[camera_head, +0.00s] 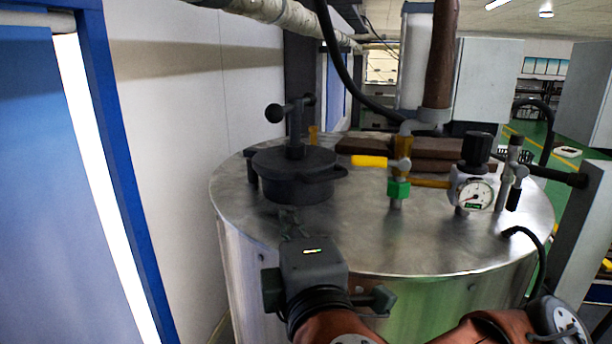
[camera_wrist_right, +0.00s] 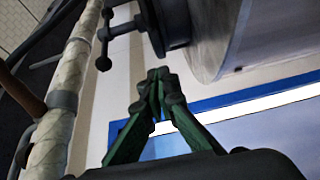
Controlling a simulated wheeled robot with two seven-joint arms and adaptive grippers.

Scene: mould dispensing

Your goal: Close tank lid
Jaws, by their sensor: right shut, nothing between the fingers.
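A large shiny metal tank (camera_head: 370,235) fills the middle of the head view. On its top at the left sits the dark round tank lid (camera_head: 295,178), lying roughly flat over its opening, with an upright post and ball knobs (camera_head: 274,113). My right gripper (camera_head: 290,222) is in front of the lid, near the tank's near left edge; its fingers are small and partly dark here. In the right wrist view the green-sided fingers (camera_wrist_right: 158,80) are together and empty. The lid's dark rim (camera_wrist_right: 172,24) and the tank wall (camera_wrist_right: 232,38) show just beyond them. My left gripper is not in view.
A yellow-handled valve (camera_head: 370,161), a pressure gauge (camera_head: 475,195) and brown blocks (camera_head: 440,147) stand on the tank's top right of the lid. A black hose (camera_head: 340,75) hangs above. A blue door frame (camera_head: 105,150) and white wall are at the left.

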